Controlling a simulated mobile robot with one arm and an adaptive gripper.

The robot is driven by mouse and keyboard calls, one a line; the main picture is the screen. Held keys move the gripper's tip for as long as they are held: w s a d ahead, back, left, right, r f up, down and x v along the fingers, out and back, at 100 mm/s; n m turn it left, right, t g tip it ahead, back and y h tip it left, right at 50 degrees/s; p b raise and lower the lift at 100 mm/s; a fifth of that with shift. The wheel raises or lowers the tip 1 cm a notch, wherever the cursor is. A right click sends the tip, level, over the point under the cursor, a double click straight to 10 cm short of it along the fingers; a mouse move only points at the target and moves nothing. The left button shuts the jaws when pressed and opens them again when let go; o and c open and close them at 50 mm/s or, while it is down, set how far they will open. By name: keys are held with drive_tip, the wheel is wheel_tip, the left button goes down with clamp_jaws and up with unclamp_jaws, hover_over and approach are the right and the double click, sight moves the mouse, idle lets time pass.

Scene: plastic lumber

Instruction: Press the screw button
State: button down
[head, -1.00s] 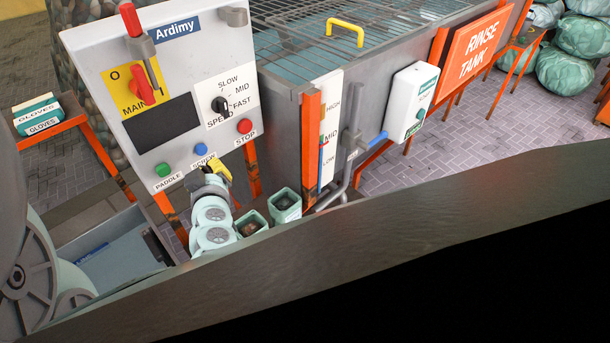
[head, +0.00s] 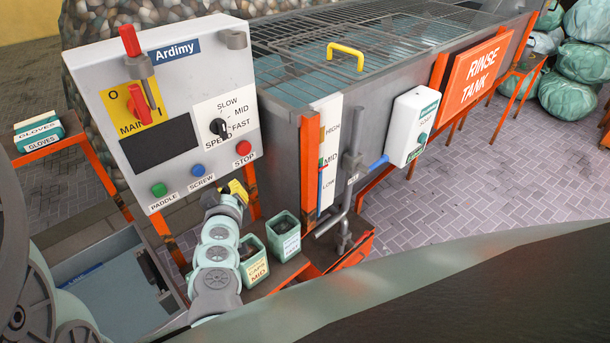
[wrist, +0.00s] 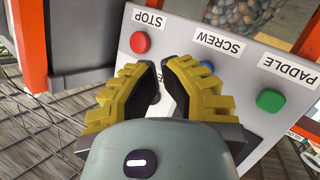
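The blue screw button (head: 198,170) sits on the lower edge of the grey control panel, above its SCREW label (head: 202,181). It is between the green paddle button (head: 159,190) and the red stop button (head: 243,148). My gripper (head: 235,188) is to the lower right of the screw button, apart from it in the head view. In the wrist view, the panel appears upside down. There the yellow fingers of my gripper (wrist: 161,65) stand slightly apart with nothing held, and the right finger partly hides the blue button (wrist: 207,66).
The panel also carries a red main switch (head: 137,103) and a black speed knob (head: 218,128). Two small green bins (head: 284,236) stand below my gripper. The rinse tank (head: 290,135) is to the right, with pipes at its front.

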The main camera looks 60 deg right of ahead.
sight(199, 171)
drive_tip(key=shift+w+d, duration=0.25)
drive_tip(key=shift+w, duration=0.8)
drive_tip(key=shift+w+d, duration=0.25)
drive_tip(key=shift+w, duration=0.85)
drive_tip(key=shift+w+d, duration=0.25)
drive_tip(key=shift+w, duration=0.8)
drive_tip(key=shift+b, duration=0.35)
drive_tip(key=shift+w+d, duration=0.1)
drive_tip(key=shift+w, duration=0.3)
drive_tip(key=shift+w+b, duration=0.35)
drive_tip(key=shift+w, duration=0.15)
drive_tip(key=shift+s, duration=0.15)
drive_tip(key=shift+s+r, duration=0.1)
drive_tip(key=shift+s, duration=0.7)
drive_tip(key=shift+s, duration=0.1)
